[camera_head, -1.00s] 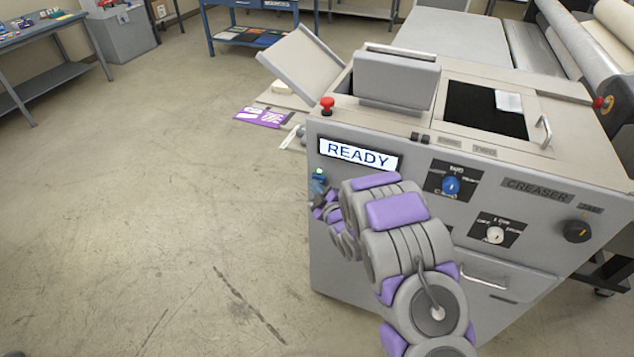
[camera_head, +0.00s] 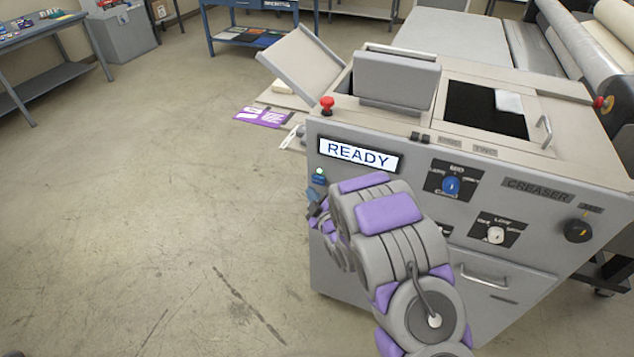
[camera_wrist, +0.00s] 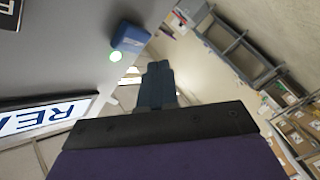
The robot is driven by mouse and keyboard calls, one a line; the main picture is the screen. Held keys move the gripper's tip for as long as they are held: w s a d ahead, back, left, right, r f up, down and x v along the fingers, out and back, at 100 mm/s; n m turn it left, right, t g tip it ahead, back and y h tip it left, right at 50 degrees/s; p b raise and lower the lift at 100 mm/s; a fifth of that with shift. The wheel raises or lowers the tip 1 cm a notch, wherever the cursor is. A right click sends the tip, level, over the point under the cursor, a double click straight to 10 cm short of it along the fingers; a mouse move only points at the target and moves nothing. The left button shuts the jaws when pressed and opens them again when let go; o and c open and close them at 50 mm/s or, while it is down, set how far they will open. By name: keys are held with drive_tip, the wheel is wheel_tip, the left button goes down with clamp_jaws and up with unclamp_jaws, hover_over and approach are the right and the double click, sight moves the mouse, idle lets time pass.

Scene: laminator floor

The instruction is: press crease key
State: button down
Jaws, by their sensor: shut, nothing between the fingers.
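The creaser machine (camera_head: 400,230) stands at the right, and its display (camera_head: 360,155) reads READY. It also shows part of the word in the wrist view (camera_wrist: 45,116). In the head view my gripper (camera_head: 316,206) is partly hidden by my arm, just below the key.
A red emergency button (camera_head: 327,105) stands on the machine's top left corner. A blue knob (camera_head: 451,186), a white knob (camera_head: 495,235) and a black knob (camera_head: 578,231) are on its front. The floor at left is clear.

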drive_tip(key=s, duration=0.2)
drive_tip(key=s+a, duration=0.1)
drive_tip(key=shift+s+a, duration=0.2)
drive_tip(key=shift+s, duration=0.2)
idle(0.3)
drive_tip(key=s+d+r+m+g+h, duration=0.4)
drive_tip(key=s+d, duration=0.1)
drive_tip(key=d, duration=0.3)
drive_tip(key=s+d+r+m+g+h, duration=0.3)
drive_tip(key=s+d+r+m, duration=0.15)
drive_tip(key=d, duration=0.35)
drive_tip(key=s+d+r+m+g, duration=0.1)
drive_tip(key=s+r+m+g, duration=0.1)
drive_tip(key=s, duration=1)
drive_tip(key=s+d+r+m+g, duration=0.1)
drive_tip(key=s+r+g, duration=0.3)
drive_tip(key=s, duration=0.8)
drive_tip(key=s+d+r+m+g, duration=0.1)
drive_tip(key=s+r+m+g, duration=0.2)
drive_tip(key=s, duration=1)
drive_tip(key=shift+d+r+g+h, duration=0.15)
drive_tip(key=shift+r+g+h, duration=0.2)
drive_tip(key=shift+g, duration=0.25)
